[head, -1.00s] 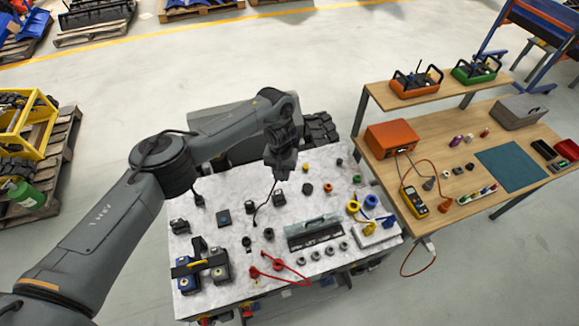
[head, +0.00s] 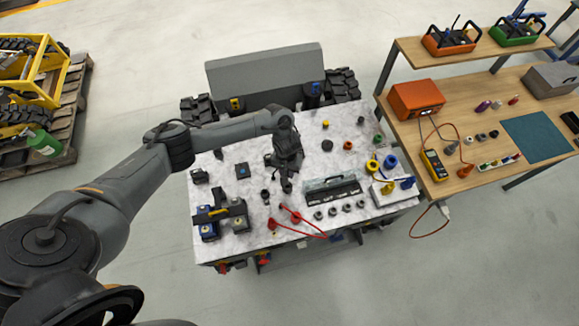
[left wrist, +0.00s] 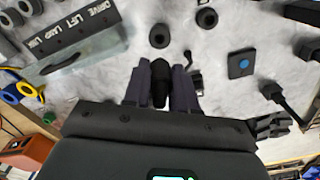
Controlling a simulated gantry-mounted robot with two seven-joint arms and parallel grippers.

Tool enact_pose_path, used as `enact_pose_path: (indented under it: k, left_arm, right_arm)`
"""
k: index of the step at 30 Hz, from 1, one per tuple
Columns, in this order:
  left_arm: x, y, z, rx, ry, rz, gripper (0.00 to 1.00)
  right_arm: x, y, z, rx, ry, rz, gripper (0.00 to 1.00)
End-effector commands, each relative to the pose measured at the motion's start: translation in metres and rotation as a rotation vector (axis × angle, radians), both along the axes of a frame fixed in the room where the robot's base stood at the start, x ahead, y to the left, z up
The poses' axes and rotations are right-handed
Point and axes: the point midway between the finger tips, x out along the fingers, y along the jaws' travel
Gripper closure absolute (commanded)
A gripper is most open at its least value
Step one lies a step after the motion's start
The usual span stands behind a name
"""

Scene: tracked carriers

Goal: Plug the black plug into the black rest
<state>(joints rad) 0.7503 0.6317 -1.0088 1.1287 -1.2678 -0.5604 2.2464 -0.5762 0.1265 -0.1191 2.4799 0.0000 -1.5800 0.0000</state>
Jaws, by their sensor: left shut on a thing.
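My left gripper (head: 287,186) points down over the marble-topped table (head: 215,245), left of the labelled panel. In the left wrist view my left gripper (left wrist: 161,88) is shut on the black plug (left wrist: 160,82), held between its two fingers. A short dark cord end (left wrist: 189,60) shows beside the right finger. Just beyond the plug is a round black piece (left wrist: 160,36), apart from it; a black ring-shaped piece (left wrist: 207,18) lies farther right. I cannot tell for sure which is the black rest. My right gripper is not in view.
The clear-covered labelled panel (head: 332,190) stands close to the gripper's right. A red cable (head: 300,222) lies in front. A dark square with a blue dot (head: 242,171), a blue-and-grey connector block (head: 222,220) and yellow and blue rings (head: 382,165) stand around.

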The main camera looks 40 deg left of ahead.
Motion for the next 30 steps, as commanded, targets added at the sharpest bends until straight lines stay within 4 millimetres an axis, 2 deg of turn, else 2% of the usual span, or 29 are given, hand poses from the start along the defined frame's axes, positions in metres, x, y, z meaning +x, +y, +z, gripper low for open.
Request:
enact_pose_path:
  k: [8,14,30]
  left_arm:
    - [0.000,0.000,0.001,0.000,0.001,0.000,1.00]
    - [-0.001,-0.001,0.004,-0.001,0.002,0.000,1.00]
    - [0.000,-0.001,-0.045,-0.002,0.001,0.001,1.00]
  right_arm:
    - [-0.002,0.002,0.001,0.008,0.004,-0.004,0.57]
    - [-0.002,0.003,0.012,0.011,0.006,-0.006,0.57]
    - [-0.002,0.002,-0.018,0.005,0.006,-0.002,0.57]
